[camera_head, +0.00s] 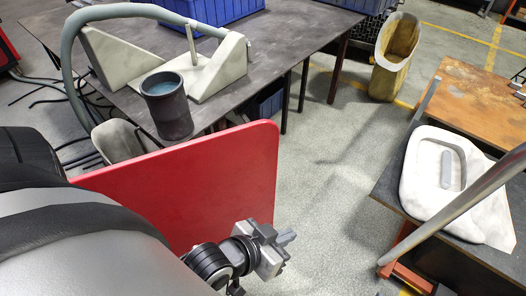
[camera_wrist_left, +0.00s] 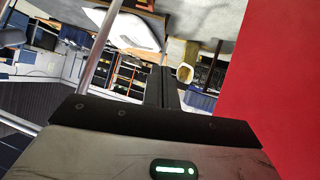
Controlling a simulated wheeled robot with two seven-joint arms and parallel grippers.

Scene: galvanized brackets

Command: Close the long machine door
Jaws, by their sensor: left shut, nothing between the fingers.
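A large flat red panel with a rounded corner, which looks like the machine door (camera_head: 205,180), stands upright in the middle of the head view. My left arm comes in from the left in front of it. My left gripper (camera_head: 286,238) is just beyond the panel's lower right edge, with its fingers shut and empty. In the left wrist view the shut fingers (camera_wrist_left: 170,88) point away, and the red door (camera_wrist_left: 280,80) fills the right side, beside the gripper. I cannot tell whether the gripper touches it. The door's lower part is hidden by my arm. My right gripper is not in view.
A dark table (camera_head: 262,40) with blue crates, pale angled blocks and a dark cup (camera_head: 167,105) stands behind the door. At right, a grey bar (camera_head: 455,208) crosses before a bench with a white casting (camera_head: 425,185). Grey floor (camera_head: 330,190) is open between.

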